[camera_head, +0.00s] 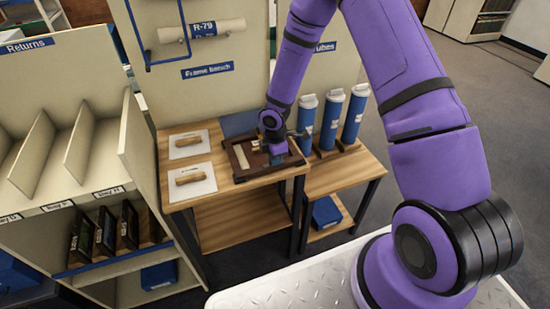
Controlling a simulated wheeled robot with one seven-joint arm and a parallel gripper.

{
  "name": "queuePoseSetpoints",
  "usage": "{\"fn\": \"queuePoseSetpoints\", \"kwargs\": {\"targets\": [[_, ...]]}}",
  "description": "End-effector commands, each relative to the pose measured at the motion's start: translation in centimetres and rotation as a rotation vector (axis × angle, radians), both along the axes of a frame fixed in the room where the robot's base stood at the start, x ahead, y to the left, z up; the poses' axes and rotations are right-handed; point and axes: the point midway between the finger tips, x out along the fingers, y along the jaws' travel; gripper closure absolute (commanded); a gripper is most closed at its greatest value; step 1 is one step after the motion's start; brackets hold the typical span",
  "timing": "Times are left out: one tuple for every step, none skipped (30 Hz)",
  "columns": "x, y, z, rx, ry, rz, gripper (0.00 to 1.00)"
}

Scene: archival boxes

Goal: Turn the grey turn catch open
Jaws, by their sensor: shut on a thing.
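A dark brown frame (241,178) lies on the wooden frame bench (176,205), with a pale strip inside its left part. My purple arm reaches down to it from the upper right. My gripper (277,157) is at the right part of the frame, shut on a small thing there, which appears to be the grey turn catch. The catch itself is hidden by the gripper and too small to make out, so its angle cannot be told.
Two white sheets with tan rolls, one (190,179) nearer, lie left of the frame. Several blue tubes with white caps, including one (305,117), stand close on the right. A Returns shelf (60,110) stands at the left.

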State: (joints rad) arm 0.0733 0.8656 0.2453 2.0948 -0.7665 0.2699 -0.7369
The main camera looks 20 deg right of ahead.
Motion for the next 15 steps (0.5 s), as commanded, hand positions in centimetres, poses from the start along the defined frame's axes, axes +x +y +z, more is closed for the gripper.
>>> {"fn": "queuePoseSetpoints", "kwargs": {"targets": [[0.1,0.0,0.06,0.001,-0.002,0.005,1.0],[0.1,0.0,0.06,0.001,-0.002,0.008,1.0],[0.1,0.01,0.06,0.001,-0.002,0.011,1.0],[0.11,0.01,0.07,0.001,-0.003,0.012,1.0],[0.11,0.01,0.06,0.001,-0.003,0.013,1.0],[0.11,0.01,0.07,0.001,-0.003,0.014,1.0],[0.11,0.01,0.07,0.0,-0.003,0.015,1.0],[0.11,0.01,0.07,0.0,-0.003,0.015,1.0],[0.11,0.01,0.07,0.0,-0.003,0.015,1.0],[0.11,0.01,0.06,0.0,-0.003,0.015,1.0],[0.11,0.01,0.06,0.0,-0.003,0.015,1.0],[0.11,0.01,0.07,0.0,-0.003,0.015,1.0],[0.11,0.0,0.07,0.0,-0.003,0.015,1.0],[0.11,0.01,0.07,0.0,-0.003,0.015,1.0],[0.11,0.0,0.07,0.0,-0.003,0.015,0.87]]}}
